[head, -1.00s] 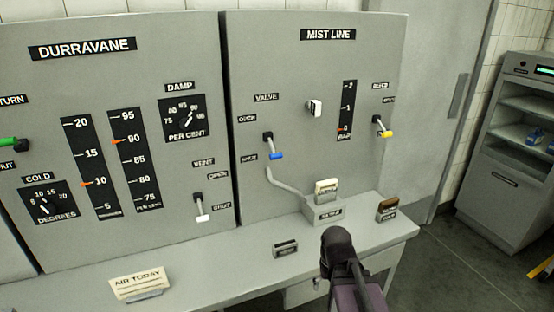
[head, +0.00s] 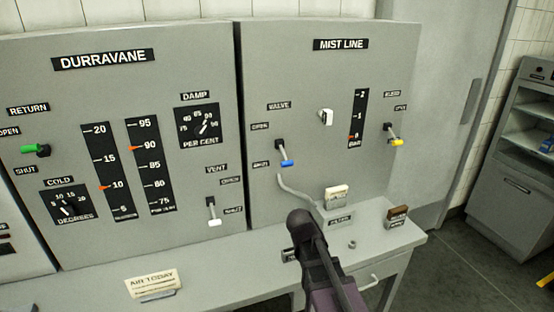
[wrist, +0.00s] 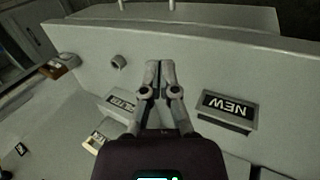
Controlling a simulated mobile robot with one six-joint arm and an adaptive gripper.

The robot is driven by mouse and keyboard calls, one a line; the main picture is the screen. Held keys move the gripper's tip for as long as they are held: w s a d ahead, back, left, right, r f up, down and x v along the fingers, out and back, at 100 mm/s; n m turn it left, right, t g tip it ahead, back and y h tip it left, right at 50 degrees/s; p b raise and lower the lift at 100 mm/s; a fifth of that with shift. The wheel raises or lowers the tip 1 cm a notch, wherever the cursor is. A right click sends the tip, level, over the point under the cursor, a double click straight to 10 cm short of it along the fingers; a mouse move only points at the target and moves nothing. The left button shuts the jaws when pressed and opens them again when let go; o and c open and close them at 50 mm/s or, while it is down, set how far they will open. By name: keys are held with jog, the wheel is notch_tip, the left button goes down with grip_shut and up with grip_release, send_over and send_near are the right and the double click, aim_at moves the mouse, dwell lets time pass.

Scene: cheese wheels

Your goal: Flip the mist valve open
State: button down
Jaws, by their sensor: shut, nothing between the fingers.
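The mist valve is a lever with a blue tip (head: 287,163) on the MIST LINE panel (head: 330,80), under the VALVE label. It slants down to the right, with its tip beside the lower, SHUT label; the OPEN label is above. My gripper (head: 299,218) is below the lever and in front of the panel, over the desk, apart from the lever. In the wrist view its fingertips (wrist: 160,64) are together with nothing between them. The lever is not seen in the wrist view.
A grey box with a cream block (head: 337,192) and a brown block (head: 397,214) stand on the desk (head: 215,283). A NEW holder (wrist: 229,110) shows below my gripper.

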jog(key=w+a+r+n+t+h+p, duration=0.45)
jog(key=w+a+r, duration=0.5)
jog(key=r, duration=0.25)
jog(key=n+t+h+p, duration=0.2)
jog(key=t+h+p, duration=0.1)
jog(key=t, duration=0.2)
send_near(284, 157)
notch_tip(284, 157, down, 2)
jog(key=a, duration=0.2)
jog(key=shift+s+a, duration=0.2)
jog(key=shift+s, duration=0.05)
jog(key=shift+w+d, duration=0.1)
jog(key=shift+d, duration=0.05)
jog(key=b+x, duration=0.1)
jog(key=x, duration=0.8)
jog(key=shift+w+d, duration=0.2)
jog(key=shift+d, duration=0.2)
